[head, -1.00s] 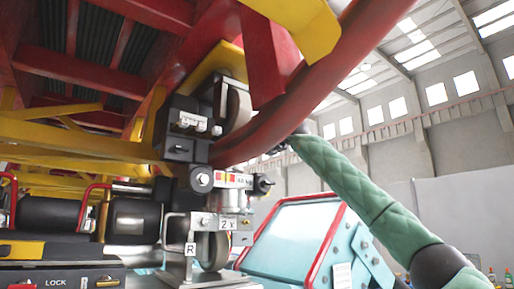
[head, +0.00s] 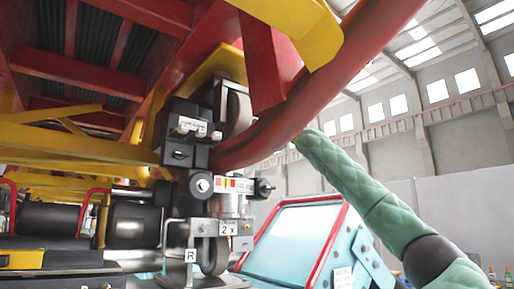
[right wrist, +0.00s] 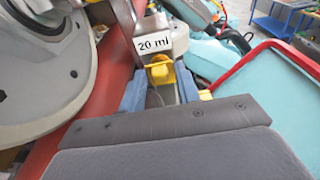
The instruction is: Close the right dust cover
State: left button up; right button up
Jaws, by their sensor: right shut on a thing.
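In the head view my right arm in a green sleeve reaches up behind the curved red rail (head: 300,118), which hides the gripper. The left gripper is not in view.
A wheel assembly (head: 205,185) with "R" and "2 x" labels hangs beside the rail. In the wrist view a large grey round part (right wrist: 45,60) is close on the left.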

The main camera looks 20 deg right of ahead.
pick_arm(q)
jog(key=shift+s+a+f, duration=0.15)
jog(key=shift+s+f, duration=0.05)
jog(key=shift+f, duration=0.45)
pick_arm(e)
jog(key=shift+r, duration=0.15)
jog(key=o, duration=0.7)
jog(key=shift+c, duration=0.2)
pick_arm(q)
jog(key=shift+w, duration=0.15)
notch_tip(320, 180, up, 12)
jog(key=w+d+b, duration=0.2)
jog(key=b, duration=0.1)
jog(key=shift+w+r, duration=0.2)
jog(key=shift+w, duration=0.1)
pick_arm(e)
jog(key=v, duration=0.7)
jog(key=shift+s+d+r, duration=0.15)
jog(key=shift+s, duration=0.15)
